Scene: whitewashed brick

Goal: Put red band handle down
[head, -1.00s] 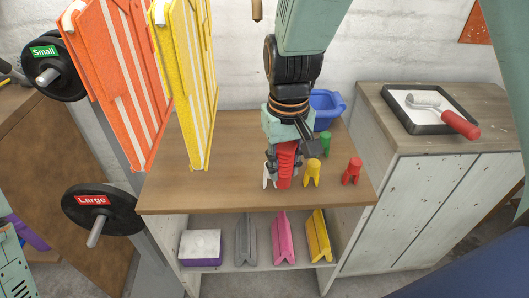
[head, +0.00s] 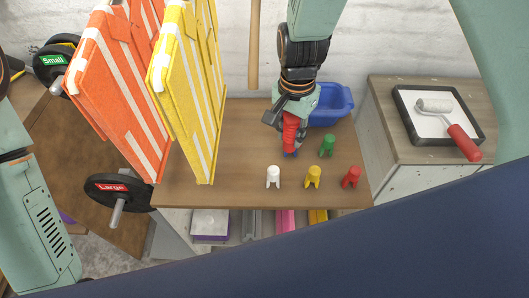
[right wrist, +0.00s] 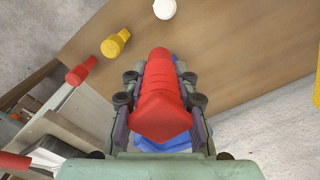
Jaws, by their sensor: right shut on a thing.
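The red handle (head: 290,127) is in my right gripper (head: 288,115), above the back part of the wooden tabletop (head: 235,150). The fingers close on both sides of it. In the right wrist view the red handle (right wrist: 160,95) lies lengthwise between the fingers (right wrist: 160,82). A blue piece (head: 290,153) shows just under the handle's lower end; I cannot tell whether they touch. My left arm stands at the left edge of the head view; its gripper is out of frame.
White (head: 273,176), yellow (head: 312,176), red (head: 350,176) and green (head: 327,145) pegs stand nearby. A blue bin (head: 332,106) is behind right. Orange (head: 115,95) and yellow (head: 187,95) folded boards stand left.

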